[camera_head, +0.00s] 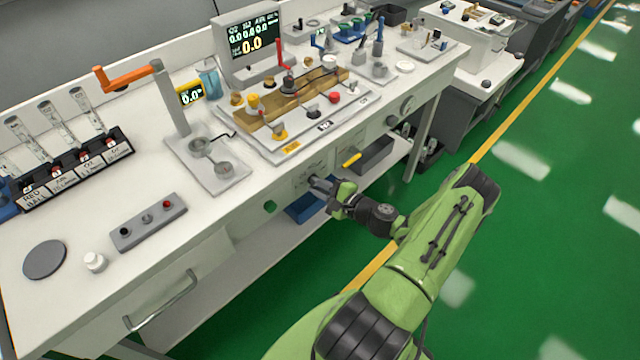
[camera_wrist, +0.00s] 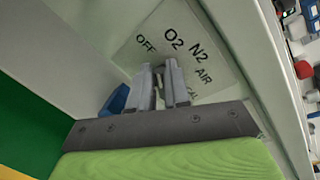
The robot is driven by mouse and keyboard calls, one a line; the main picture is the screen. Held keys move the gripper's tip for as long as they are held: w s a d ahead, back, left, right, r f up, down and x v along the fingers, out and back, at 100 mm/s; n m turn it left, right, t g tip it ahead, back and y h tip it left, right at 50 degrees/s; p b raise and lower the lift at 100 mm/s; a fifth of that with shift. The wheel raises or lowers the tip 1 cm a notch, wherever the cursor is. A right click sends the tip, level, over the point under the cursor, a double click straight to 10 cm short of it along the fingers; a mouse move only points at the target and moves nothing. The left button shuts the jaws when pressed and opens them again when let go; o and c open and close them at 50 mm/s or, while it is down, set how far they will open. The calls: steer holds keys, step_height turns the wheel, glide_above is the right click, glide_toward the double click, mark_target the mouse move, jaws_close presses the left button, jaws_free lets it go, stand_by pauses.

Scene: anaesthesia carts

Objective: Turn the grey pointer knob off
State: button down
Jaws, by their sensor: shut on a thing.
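A pale label plate (camera_wrist: 195,50) on the bench's front face reads OFF, O2, N2, AIR and what looks like CAL. My gripper (camera_head: 314,182) is at this front face, below the bench top. In the wrist view my gripper (camera_wrist: 159,72) has its two grey fingers close together over the lower part of the plate, shut on the grey pointer knob. The fingers hide nearly all of the knob, so I cannot tell which label it points at.
The bench top (camera_head: 215,225) overhangs just above my gripper. A yellow handle (camera_head: 352,159) sticks out of the front to the right. A blue bin (camera_head: 303,209) is on the lower shelf. The green floor (camera_head: 540,220) at right is open.

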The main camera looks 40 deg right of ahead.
steer(key=shift+a+f+n+h+b, duration=0.15)
steer(key=shift+f+n+h, duration=0.1)
steer(key=shift+n, duration=0.65)
steer(key=shift+a+f+n+h+b, duration=0.15)
steer(key=shift+n+h, duration=0.1)
steer(key=shift+n, duration=0.65)
steer(key=c, duration=1.1)
jaws_free()
steer(key=shift+s+d, duration=0.1)
steer(key=a+p+v, duration=0.1)
steer(key=p+v, duration=0.1)
steer(key=v, duration=1.3)
steer(key=shift+s+d+p, duration=0.3)
steer(key=shift+d+p, duration=0.05)
steer(key=shift+p, duration=0.05)
steer(key=shift+r, duration=0.1)
